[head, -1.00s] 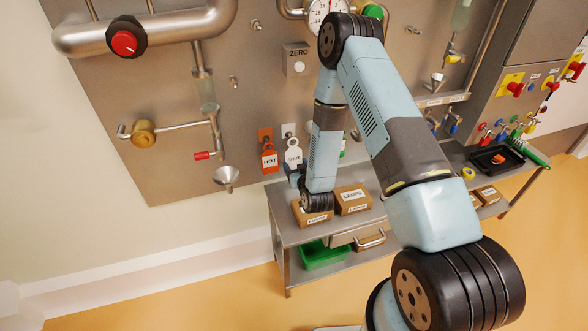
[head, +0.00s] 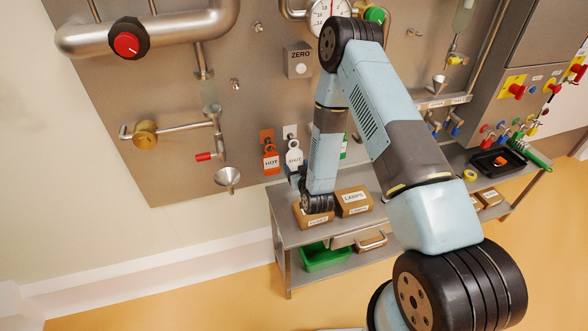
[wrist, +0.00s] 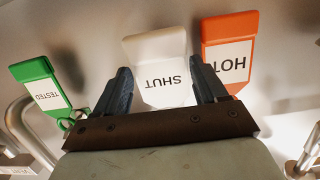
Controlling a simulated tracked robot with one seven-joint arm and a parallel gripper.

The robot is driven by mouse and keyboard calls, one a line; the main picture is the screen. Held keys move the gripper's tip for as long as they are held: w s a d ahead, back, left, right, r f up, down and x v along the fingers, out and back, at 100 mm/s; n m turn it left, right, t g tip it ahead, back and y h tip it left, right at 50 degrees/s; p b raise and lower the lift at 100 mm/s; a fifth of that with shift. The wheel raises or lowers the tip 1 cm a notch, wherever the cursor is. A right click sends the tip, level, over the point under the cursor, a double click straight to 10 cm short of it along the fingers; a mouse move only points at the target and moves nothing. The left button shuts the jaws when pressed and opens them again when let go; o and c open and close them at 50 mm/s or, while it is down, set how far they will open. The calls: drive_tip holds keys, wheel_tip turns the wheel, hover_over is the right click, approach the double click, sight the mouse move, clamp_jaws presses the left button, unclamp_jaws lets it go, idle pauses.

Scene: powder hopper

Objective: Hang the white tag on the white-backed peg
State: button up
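The white SHUT tag (head: 294,158) is upright just below the white backing plate (head: 290,131) on the steel panel. Its ring is at the peg, level with that of the orange HOT tag (head: 271,161) beside it. Whether the ring is around the peg is too small to tell. In the wrist view the SHUT tag (wrist: 162,72) appears upside down. My gripper (wrist: 160,80) is open, one dark finger at each side edge of the tag. In the head view my arm partly covers the gripper.
The HOT tag hangs close to one finger. A green TESTED tag (wrist: 42,88) is on the other side. Cardboard boxes (head: 354,200) stand on the bench (head: 287,236) just below my gripper. A funnel (head: 228,178) is further left.

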drive_tip(key=o, duration=0.4)
drive_tip(key=v, duration=1.3)
drive_tip(key=shift+s+d, duration=0.15)
drive_tip(key=shift+s, duration=0.25)
